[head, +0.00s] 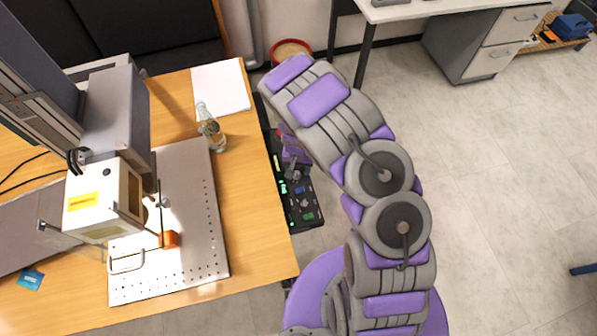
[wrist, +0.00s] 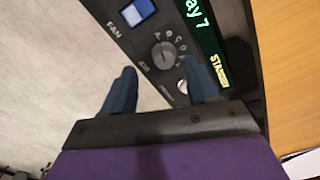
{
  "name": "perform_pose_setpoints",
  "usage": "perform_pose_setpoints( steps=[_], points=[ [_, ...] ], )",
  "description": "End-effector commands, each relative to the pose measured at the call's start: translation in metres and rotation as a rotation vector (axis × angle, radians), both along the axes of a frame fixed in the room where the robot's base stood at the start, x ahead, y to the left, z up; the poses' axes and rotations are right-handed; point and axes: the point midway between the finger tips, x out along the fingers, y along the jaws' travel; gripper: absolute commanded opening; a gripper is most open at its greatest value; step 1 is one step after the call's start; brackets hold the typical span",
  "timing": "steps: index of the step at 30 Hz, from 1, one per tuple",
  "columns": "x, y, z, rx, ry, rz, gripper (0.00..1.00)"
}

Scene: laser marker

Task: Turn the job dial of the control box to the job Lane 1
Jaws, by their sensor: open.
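The control box (head: 306,214) is a black panel along the table's right edge in the head view. In the wrist view, its face (wrist: 150,38) carries a round grey dial (wrist: 163,55) with small marks around it, too blurred to read. A green display (wrist: 203,28) shows the cut-off text "ay 7" and "STANDBY". My gripper (wrist: 160,77) is open, with the dial just beyond its fingertips, apparently apart from it. A second, lighter knob (wrist: 182,87) is partly hidden by the right finger. In the head view my gripper (head: 292,172) is over the box, its fingers hard to make out.
A blue rocker switch (wrist: 137,11) marked FAN sits beside the dial. Open floor lies to the right.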

Motion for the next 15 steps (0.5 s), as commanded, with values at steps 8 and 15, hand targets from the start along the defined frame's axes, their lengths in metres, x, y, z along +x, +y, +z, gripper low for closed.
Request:
perform_pose_setpoints(
  steps=[8, 15],
  points=[
    [0.0, 0.001, -0.026, 0.0, -0.001, 0.001, 0.59],
    [0.0, -0.002, -0.027, 0.003, 0.0, 0.0, 0.59]
  ],
)
